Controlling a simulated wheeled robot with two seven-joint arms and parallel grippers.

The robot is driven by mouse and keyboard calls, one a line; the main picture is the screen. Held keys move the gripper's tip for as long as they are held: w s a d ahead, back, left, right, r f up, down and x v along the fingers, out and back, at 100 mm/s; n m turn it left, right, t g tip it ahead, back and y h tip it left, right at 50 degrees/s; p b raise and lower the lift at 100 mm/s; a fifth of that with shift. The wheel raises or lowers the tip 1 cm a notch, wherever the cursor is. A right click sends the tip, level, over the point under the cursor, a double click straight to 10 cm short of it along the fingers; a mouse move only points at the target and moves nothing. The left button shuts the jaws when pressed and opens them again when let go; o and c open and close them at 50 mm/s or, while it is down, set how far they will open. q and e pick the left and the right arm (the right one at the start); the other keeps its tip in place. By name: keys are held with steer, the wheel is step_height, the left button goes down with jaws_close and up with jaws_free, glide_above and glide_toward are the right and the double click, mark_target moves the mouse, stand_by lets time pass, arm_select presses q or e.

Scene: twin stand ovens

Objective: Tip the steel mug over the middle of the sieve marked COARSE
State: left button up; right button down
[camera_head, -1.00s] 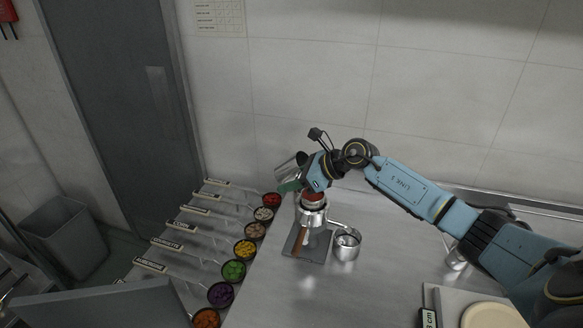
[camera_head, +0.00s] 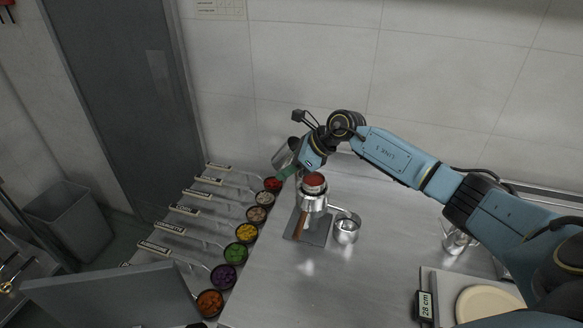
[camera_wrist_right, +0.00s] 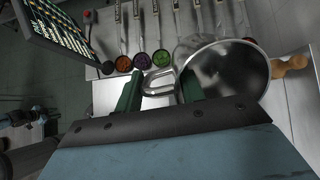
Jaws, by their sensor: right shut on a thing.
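My right gripper (camera_head: 284,173) is shut on the handle of the steel mug (camera_head: 286,152). The wrist view shows the green fingers (camera_wrist_right: 160,92) at the handle and the mug (camera_wrist_right: 226,72) to their right, with its grey inside visible. In the head view the mug is tilted and held up, left of and behind a steel stand with a round red-filled top (camera_head: 314,181). This may be a sieve, but no COARSE mark is readable. The mug's contents cannot be made out in the head view. My left gripper is out of view.
A small steel pot (camera_head: 346,229) stands right of the stand, by a dark plate (camera_head: 318,236) with a wooden handle. Several coloured food bowls (camera_head: 235,253) line the left edge. A scale (camera_head: 425,306) with a pale disc is at lower right. The front middle counter is clear.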

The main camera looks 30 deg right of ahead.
mark_target(282, 156)
steer(key=shift+w+a+r+n+g+h+b, duration=0.15)
steer(key=shift+w+a+n+g+b, duration=0.15)
steer(key=shift+g+b, duration=0.15)
steer(key=shift+w+a+f+n+g+h+b, duration=0.15)
steer(key=shift+a+n+g+b, duration=0.15)
steer(key=shift+g, duration=0.15)
steer(key=shift+w+a+r+n+g+h+b, duration=0.1)
steer(key=shift+w+r+n+g+h+b, duration=0.05)
steer(key=shift+r+n+g+h+b, duration=0.5)
steer(key=shift+d+r+n+g+h+b, duration=0.2)
steer(key=shift+r+n+g+h+b, duration=0.15)
steer(key=shift+r+g+h+b, duration=0.35)
steer(key=shift+s+d+r+g+h+b, duration=0.1)
steer(key=shift+d+r+g+h+b, duration=0.25)
steer(key=shift+r, duration=0.4)
steer(key=shift+s+d+r+g+h+b, duration=0.1)
steer(key=shift+d+r+g+h+b, duration=0.2)
steer(key=shift+r, duration=0.45)
steer(key=shift+f+n, duration=0.1)
steer(key=shift+n, duration=0.2)
